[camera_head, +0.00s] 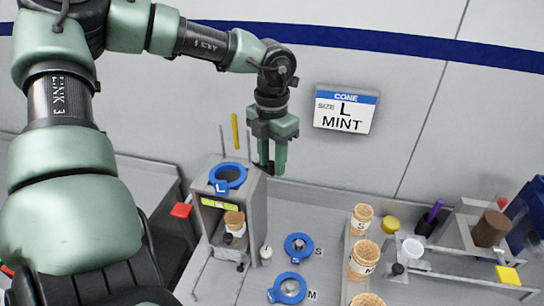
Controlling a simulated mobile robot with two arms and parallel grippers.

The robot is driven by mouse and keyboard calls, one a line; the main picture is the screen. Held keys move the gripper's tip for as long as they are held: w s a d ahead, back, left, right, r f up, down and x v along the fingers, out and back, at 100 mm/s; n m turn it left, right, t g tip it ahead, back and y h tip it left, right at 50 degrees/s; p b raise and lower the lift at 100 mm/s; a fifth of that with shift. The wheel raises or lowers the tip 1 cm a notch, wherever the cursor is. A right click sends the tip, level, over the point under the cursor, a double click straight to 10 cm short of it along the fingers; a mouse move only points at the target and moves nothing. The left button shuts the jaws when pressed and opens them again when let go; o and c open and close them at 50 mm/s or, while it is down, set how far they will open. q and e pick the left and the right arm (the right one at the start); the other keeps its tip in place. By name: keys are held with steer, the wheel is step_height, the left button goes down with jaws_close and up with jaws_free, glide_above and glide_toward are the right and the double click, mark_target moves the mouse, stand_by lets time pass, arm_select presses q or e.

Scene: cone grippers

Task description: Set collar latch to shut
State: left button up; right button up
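A grey stand (258,200) holds a blue collar ring (231,175) marked L on its top. A yellow upright bar (235,132) stands behind the ring, between thin grey rods. I cannot tell which part is the collar latch or how it is set. A yellow-green strip (219,203) crosses the stand's front, above a cone (235,222) inside. My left gripper (272,172) points down just right of the ring and the stand's back corner. Its fingers look apart, with nothing seen between them. My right gripper is out of view.
Loose blue rings marked S (299,246) and M (290,289) lie right of the stand. A rack with several cones (364,260) stands further right. A sign (346,110) on the wall reads size L, mint. A red piece (181,210) is left of the stand.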

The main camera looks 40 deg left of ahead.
arm_select(q)
steer(key=shift+s+d, duration=0.1)
steer(key=shift+c, duration=0.4)
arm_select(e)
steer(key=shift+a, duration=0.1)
arm_select(q)
jaws_close()
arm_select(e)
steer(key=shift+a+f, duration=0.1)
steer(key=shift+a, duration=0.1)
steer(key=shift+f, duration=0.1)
